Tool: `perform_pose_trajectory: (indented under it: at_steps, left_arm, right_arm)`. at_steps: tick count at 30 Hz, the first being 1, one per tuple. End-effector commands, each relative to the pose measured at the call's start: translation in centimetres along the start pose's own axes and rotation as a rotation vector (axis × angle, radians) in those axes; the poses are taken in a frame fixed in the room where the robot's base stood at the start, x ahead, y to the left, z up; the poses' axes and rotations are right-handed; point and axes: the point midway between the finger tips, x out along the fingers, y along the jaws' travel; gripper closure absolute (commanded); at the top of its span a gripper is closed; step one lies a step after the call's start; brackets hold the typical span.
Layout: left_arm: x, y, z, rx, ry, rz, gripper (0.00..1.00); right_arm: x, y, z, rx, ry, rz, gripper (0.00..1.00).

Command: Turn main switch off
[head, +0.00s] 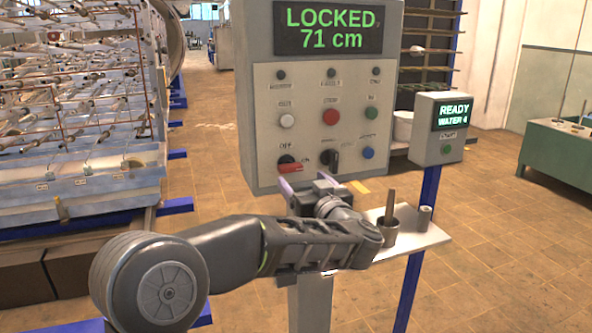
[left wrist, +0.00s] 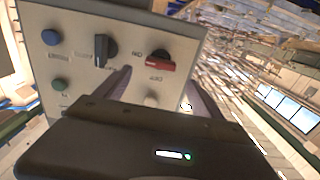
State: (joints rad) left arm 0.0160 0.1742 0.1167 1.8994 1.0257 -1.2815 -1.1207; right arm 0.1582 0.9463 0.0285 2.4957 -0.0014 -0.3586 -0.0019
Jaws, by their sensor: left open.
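The main switch (head: 289,166) is a red-handled rotary knob at the lower left of the grey control panel (head: 262,120). OFF is marked at its upper left and ON at its right; the handle lies near level, towards the ON side. It also shows in the left wrist view (left wrist: 160,63), tilted by the camera. My left gripper (head: 304,184) is open just below and in front of the panel, near the switch. In the left wrist view its fingers stand apart, with the red switch beyond and between them. Nothing is seen between the fingers. My right gripper is out of view.
A black rotary knob (head: 329,161) sits right beside the switch, with a blue button (head: 367,153) farther right. Several buttons are above. The panel's display (head: 328,28) reads LOCKED 71 cm.

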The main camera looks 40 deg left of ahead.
Motion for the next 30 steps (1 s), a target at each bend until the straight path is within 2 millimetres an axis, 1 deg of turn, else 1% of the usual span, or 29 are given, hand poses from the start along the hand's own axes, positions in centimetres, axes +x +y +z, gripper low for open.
perform_pose_trajectory:
  at_steps: [7, 11, 14, 21, 24, 27, 30]
  left_arm:
    - [0.1, 0.0, 0.0, -0.001, 0.000, 0.001, 0.22]
    - [0.8, 0.0, 0.0, -0.001, 0.000, 0.001, 0.22]
    - [2.0, 0.0, 0.0, -0.001, 0.000, -0.001, 0.22]
    - [5.8, 0.0, 0.0, -0.001, 0.000, 0.000, 0.22]
    - [7.0, 0.1, 0.0, -0.002, 0.000, 0.001, 0.22]
    - [7.7, 0.1, 0.0, -0.002, 0.000, 0.001, 0.22]
    - [7.9, 0.1, 0.0, -0.001, 0.000, 0.002, 0.22]
  right_arm:
    - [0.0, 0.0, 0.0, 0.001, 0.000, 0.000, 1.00]
    - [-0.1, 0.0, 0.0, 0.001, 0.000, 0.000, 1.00]
    - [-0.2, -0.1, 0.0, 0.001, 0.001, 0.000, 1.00]
    - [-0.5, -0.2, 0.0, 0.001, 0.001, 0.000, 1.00]
    - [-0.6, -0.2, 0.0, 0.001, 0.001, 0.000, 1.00]
    - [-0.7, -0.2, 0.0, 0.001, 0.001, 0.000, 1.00]
    - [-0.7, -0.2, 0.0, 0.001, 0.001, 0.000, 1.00]
